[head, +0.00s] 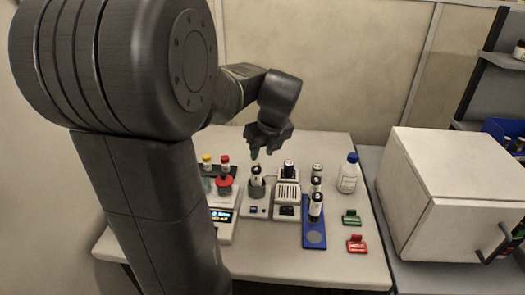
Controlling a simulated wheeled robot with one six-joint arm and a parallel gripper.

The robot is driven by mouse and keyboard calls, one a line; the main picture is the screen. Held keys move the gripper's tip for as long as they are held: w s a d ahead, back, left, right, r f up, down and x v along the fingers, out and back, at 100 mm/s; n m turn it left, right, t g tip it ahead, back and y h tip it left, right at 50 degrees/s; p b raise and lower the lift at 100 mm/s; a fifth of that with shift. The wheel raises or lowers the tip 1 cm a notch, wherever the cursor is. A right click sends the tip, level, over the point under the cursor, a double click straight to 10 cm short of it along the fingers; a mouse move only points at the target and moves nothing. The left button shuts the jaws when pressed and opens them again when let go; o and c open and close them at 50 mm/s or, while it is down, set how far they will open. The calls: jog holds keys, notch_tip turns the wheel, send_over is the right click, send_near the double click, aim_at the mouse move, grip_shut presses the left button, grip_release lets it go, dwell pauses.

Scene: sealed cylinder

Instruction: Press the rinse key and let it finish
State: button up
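My gripper (262,152) hangs over the back middle of the white table. Small keys (253,210) show on the device's front. They are too small to read, so I cannot tell which is the rinse key.
A white unit with a slotted top (287,196) adjoins on the right, then a blue rack (315,238) of dark-capped vials. A display instrument (222,217) stands left. A blue-capped bottle (348,174), green (351,217) and red (356,244) pieces and a large white box (450,195) are right.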

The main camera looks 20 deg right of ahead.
grip_shut()
dwell(1.4)
